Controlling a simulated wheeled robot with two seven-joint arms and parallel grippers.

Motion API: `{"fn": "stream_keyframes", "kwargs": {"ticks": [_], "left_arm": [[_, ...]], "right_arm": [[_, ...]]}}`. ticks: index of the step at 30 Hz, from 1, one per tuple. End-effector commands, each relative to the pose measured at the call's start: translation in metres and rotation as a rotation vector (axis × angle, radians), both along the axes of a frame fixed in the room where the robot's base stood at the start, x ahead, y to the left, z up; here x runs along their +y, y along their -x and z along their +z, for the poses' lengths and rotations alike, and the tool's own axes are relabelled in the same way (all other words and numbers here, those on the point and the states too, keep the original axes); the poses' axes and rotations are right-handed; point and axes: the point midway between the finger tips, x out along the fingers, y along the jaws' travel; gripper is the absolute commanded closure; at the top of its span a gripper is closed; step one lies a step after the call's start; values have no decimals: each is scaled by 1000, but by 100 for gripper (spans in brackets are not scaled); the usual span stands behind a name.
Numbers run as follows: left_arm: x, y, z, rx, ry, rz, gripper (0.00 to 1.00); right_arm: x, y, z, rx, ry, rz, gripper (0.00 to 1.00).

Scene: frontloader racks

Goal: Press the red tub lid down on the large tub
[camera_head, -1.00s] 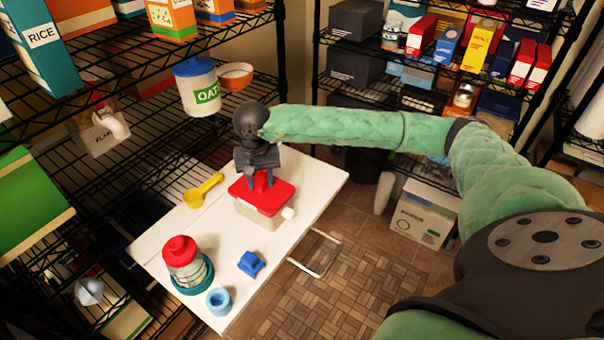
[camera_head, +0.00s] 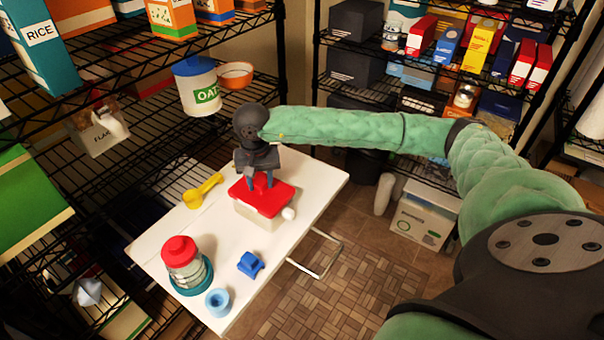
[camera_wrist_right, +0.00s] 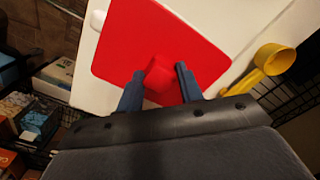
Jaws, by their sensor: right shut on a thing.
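The red tub lid (camera_head: 277,198) lies on top of the large tub (camera_head: 251,215), a pale box on the white table. In the head view the lid looks seated on the tub or very close to it; I cannot tell whether its rim is fully down. My right gripper (camera_head: 262,183) is above the lid with its fingers pointing down, shut on the lid's raised red handle. In the right wrist view the red lid (camera_wrist_right: 150,40) fills the upper middle, and the fingers stand on both sides of the handle (camera_wrist_right: 160,78). My left gripper is not in view.
On the white table (camera_head: 225,250) are a yellow scoop (camera_head: 203,191), a red-topped jar (camera_head: 183,262) in a teal ring, a blue piece (camera_head: 250,264) and a light-blue cup (camera_head: 218,302). Wire racks with boxes and an oats tub (camera_head: 197,90) stand around it.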

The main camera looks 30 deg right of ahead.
Motion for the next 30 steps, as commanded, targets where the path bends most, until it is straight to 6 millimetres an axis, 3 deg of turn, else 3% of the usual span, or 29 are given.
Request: {"fn": "stream_keyframes", "kwargs": {"ticks": [12,13,16,17,22,25,30], "left_arm": [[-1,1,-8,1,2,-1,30],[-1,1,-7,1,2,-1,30],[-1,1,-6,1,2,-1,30],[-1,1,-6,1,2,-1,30],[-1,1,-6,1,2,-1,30],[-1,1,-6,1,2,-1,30],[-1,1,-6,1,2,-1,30]], "right_arm": [[0,0,-5,0,0,0,100],[0,0,-4,0,0,0,60],[0,0,-4,0,0,0,40],[0,0,-4,0,0,0,38],[0,0,-4,0,0,0,38],[0,0,-4,0,0,0,51],[0,0,-4,0,0,0,51]]}}
